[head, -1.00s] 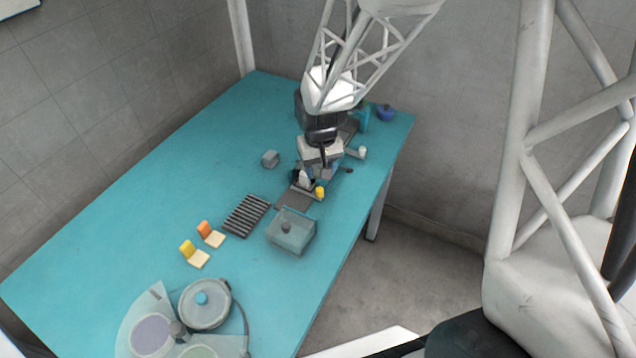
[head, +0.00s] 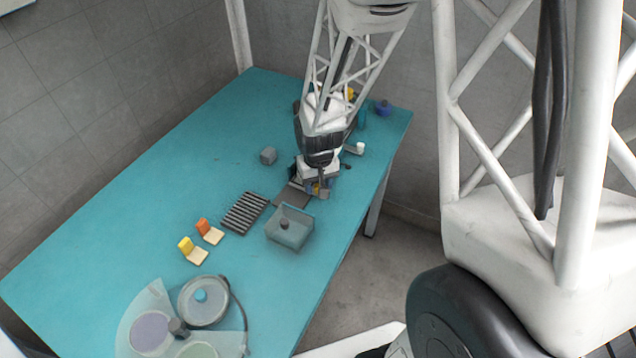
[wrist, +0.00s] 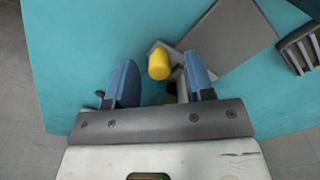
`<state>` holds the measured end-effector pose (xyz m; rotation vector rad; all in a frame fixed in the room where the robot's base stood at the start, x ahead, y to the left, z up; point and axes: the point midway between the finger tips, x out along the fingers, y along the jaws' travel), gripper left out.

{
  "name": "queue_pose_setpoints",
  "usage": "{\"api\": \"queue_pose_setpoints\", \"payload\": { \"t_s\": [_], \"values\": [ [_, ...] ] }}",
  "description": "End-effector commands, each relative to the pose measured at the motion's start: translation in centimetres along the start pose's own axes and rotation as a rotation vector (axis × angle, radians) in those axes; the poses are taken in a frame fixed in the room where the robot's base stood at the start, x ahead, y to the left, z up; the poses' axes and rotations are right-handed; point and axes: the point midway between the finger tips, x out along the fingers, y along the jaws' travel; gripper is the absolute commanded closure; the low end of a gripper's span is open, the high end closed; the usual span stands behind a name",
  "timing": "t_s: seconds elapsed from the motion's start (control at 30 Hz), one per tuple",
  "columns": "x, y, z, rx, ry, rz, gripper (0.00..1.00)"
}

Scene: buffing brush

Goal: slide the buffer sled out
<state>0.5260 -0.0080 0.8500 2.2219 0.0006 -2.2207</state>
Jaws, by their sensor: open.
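My gripper (head: 318,190) is low over the far right part of the teal table, with its fingers apart. In the wrist view my gripper (wrist: 157,62) shows two blue fingers, one on each side of a yellow knob (wrist: 159,66). The knob lies between the fingertips, with a visible gap to the left finger and a smaller one to the right. It stands by a light grey block, perhaps part of the buffer sled, which I cannot make out fully. A flat grey plate (wrist: 230,40) extends from there. In the head view my gripper mostly hides the knob.
A small grey block (head: 268,155) lies to the left. Yellow and orange pieces (head: 209,231) and a round lidded dish (head: 203,301) are nearer. The table's left part is clear.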

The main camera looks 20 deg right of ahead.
Motion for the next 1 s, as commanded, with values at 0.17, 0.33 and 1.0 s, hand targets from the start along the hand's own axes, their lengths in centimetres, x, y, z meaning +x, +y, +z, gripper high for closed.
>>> {"api": "queue_pose_setpoints", "payload": {
  "t_s": [0.17, 0.33, 1.0],
  "values": [
    [0.11, 0.0, 0.01, 0.0, 0.0, 0.0, 0.52],
    [0.11, 0.0, 0.01, 0.0, 0.0, 0.0, 0.58],
    [0.07, -0.89, 0.81, -0.002, 0.0, 0.0, 1.0]
  ]
}}
